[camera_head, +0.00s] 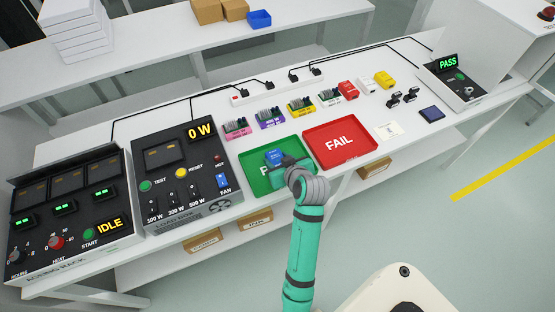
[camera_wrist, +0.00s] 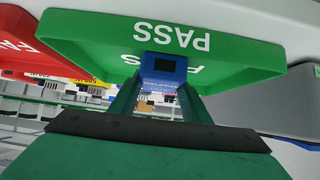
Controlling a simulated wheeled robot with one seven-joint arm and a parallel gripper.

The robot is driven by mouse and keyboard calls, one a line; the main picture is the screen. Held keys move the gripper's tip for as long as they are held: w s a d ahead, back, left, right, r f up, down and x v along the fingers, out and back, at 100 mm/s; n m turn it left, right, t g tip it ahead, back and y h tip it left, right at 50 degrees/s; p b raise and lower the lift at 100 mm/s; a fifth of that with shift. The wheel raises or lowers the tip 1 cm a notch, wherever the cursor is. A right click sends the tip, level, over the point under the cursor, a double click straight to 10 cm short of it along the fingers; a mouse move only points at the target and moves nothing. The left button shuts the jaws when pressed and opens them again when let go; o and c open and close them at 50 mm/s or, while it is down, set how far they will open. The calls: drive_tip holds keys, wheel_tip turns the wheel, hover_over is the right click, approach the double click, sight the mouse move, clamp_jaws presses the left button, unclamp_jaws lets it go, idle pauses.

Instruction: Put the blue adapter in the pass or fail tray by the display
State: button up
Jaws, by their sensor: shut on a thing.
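The blue adapter (camera_head: 273,156) is held at the end of my arm over the green PASS tray (camera_head: 256,182). My gripper (camera_head: 285,162) is shut on it. In the wrist view the adapter (camera_wrist: 163,70) sits between the two fingertips (camera_wrist: 158,92), in front of the tray floor (camera_wrist: 110,35). I cannot tell whether it touches the tray. My wrist hides much of the tray's lettering in the head view. The red FAIL tray (camera_head: 368,155) is just right of it and looks empty. The display (camera_head: 447,63) at the far right reads PASS in green.
A load tester (camera_head: 180,170) reading 0 W and a burn-in rack (camera_head: 70,215) reading IDLE stand at the left. Several coloured boards, a red box (camera_head: 347,90), a yellow box (camera_head: 384,79) and a power strip (camera_head: 275,87) lie behind the trays.

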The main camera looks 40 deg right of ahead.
drive_tip(key=o, duration=1.3)
drive_tip(key=shift+w+r, duration=0.1)
drive_tip(key=v, duration=1.2)
drive_tip(key=shift+d, duration=0.1)
